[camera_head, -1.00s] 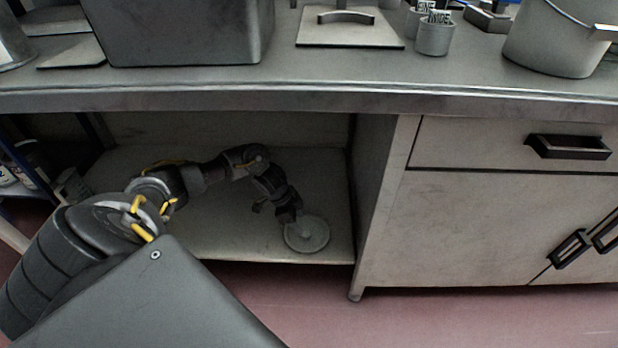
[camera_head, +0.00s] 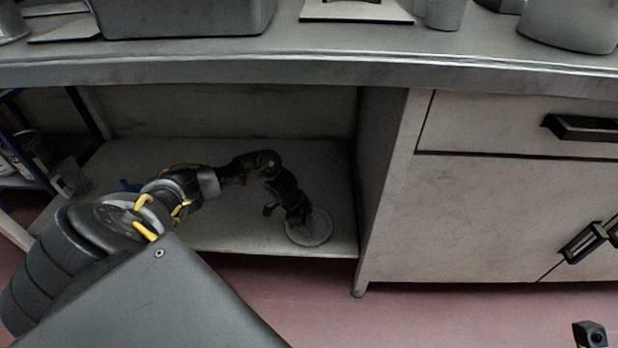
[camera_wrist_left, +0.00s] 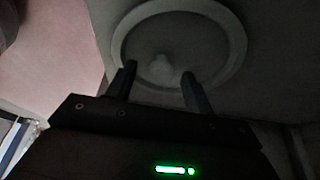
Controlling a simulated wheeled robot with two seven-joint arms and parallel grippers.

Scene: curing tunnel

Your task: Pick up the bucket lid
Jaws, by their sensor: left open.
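The bucket lid (camera_head: 311,234) is a pale round disc lying on the low shelf under the counter, near the shelf's front edge. In the left wrist view the lid (camera_wrist_left: 237,45) shows a raised rim and a small knob (camera_wrist_left: 161,66) at its middle. My left gripper (camera_head: 304,216) reaches down over the lid and partly hides it. In the wrist view my left gripper (camera_wrist_left: 157,73) is open, its two fingers apart with the knob appearing between them. I cannot tell whether the fingers touch the lid.
The counter (camera_head: 300,72) overhangs the shelf (camera_head: 215,240). A cabinet side (camera_head: 375,190) stands close to the right of the lid. A blue-posted rack (camera_head: 28,155) is at the left. A small dark object (camera_head: 590,335) shows at the bottom right corner.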

